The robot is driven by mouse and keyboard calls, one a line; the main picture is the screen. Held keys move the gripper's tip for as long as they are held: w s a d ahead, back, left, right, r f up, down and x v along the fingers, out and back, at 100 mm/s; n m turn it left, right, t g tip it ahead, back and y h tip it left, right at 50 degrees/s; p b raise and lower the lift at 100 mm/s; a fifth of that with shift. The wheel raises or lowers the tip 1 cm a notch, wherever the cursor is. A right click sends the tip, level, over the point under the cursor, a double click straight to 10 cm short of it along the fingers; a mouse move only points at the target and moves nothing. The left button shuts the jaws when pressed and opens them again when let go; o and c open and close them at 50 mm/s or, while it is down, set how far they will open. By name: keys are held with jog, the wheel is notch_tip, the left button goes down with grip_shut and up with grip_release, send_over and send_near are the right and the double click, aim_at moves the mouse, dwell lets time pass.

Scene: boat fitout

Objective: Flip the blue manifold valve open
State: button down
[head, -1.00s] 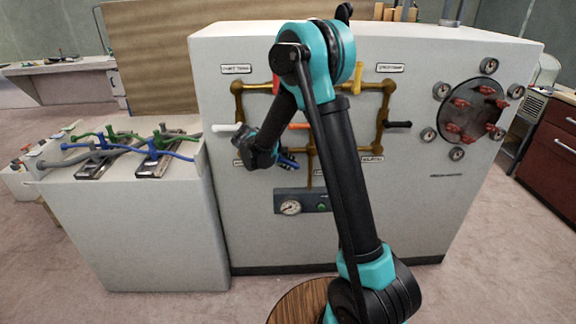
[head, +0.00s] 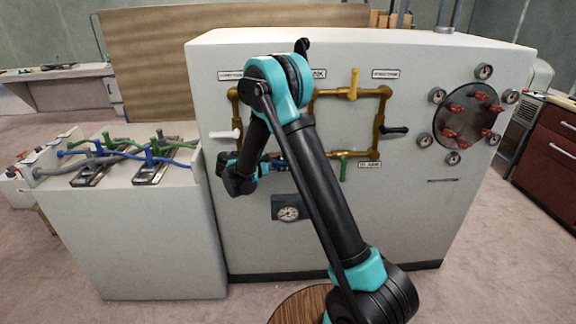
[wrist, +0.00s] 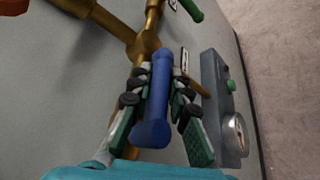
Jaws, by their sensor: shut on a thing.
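The blue valve handle (wrist: 153,102) stands out from the brass manifold pipe (wrist: 142,46) in the wrist view, with its rounded end toward the camera. My gripper (wrist: 156,100) has one finger on each side of the handle and is shut on it. In the head view my gripper (head: 262,163) is at the lower left of the manifold, close to the white panel, and a bit of blue shows beside it. My own arm hides the middle of the manifold there. The handle's base is partly hidden between the fingers.
Other handles sit close by on the manifold: white (head: 224,134), yellow (head: 353,84), black (head: 395,130) and green (head: 343,168). A gauge box (head: 288,208) is below. A red valve cluster (head: 468,115) is to the right. A low cabinet with hoses (head: 110,230) stands left.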

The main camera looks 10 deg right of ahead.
dwell(0.3)
jog(key=c, duration=1.4)
grip_release()
jog(key=shift+a, duration=0.1)
jog(key=v, duration=1.2)
